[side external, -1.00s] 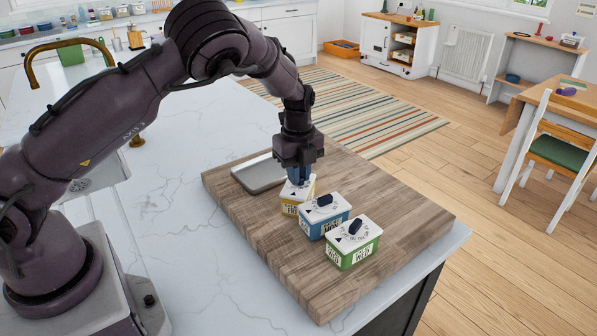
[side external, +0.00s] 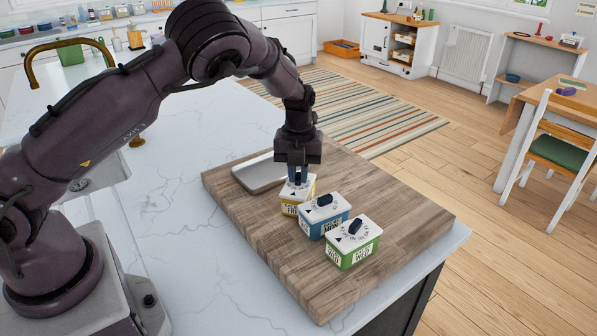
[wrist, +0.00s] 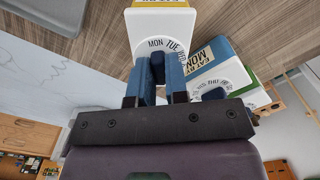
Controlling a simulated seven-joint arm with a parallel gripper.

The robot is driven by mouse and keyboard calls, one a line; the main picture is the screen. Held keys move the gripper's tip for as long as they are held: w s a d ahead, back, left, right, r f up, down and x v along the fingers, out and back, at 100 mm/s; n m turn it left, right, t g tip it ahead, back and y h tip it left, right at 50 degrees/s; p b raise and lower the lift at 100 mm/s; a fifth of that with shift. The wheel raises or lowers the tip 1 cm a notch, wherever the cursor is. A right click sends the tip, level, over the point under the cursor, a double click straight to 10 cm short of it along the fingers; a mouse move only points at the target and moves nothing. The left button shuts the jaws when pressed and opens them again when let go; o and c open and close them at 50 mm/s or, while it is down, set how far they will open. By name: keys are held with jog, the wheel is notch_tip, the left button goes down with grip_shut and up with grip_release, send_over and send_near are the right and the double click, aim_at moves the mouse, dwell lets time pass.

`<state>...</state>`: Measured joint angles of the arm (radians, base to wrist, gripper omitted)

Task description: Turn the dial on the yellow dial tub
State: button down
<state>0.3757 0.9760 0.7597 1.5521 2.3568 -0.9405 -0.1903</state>
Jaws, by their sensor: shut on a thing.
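The yellow dial tub (side external: 291,209) stands on the wooden board, last in the row and farthest from the camera. It has a white lid with a dark dial (wrist: 157,63). My gripper (side external: 298,179) points straight down over this lid, with its blue fingers shut on the dial, one on each side. In the wrist view, the letters MON and TUE show on the white lid (wrist: 145,24) beside the fingers. The fingers hide part of the lid, and I cannot read where the dial points.
The blue dial tub (side external: 324,222) stands close beside the yellow one, and the green dial tub (side external: 353,249) stands beyond it. A grey tray (side external: 258,176) lies behind on the wooden board (side external: 262,246). The board's near left is bare.

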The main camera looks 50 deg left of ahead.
aim_at(299, 175)
jog(key=shift+m, duration=0.8)
jog(key=c, duration=1.1)
grip_release()
notch_tip(299, 175, up, 13)
